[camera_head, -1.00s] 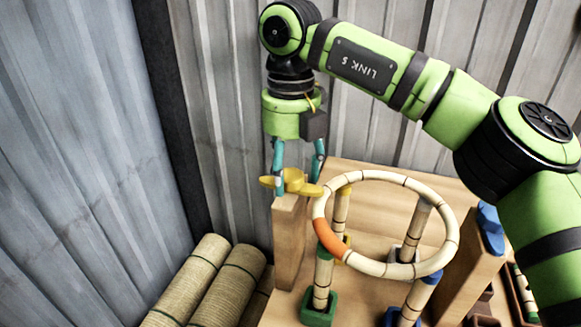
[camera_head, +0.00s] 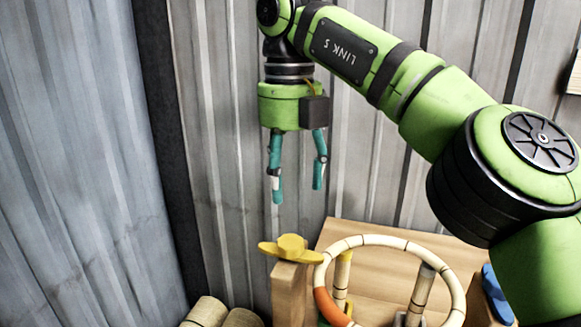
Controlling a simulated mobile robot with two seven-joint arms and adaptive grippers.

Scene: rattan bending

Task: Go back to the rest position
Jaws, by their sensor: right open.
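My right gripper (camera_head: 297,190) hangs open and empty above the work table, its two teal fingers pointing down and spread apart. Below it, and apart from it, a yellow knob (camera_head: 290,248) sits on top of a wooden post (camera_head: 290,290). A cream rattan ring (camera_head: 392,241) with an orange section lies to the right of the post, over upright rattan pegs (camera_head: 420,290). The ring's lower edge is cut off by the frame. My left gripper is not in view.
A blue knob (camera_head: 496,293) shows at the right, partly behind my arm. Rolled bundles (camera_head: 206,312) lie at the bottom left. Corrugated metal walls (camera_head: 80,150) close off the left and back. The space around the gripper is clear.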

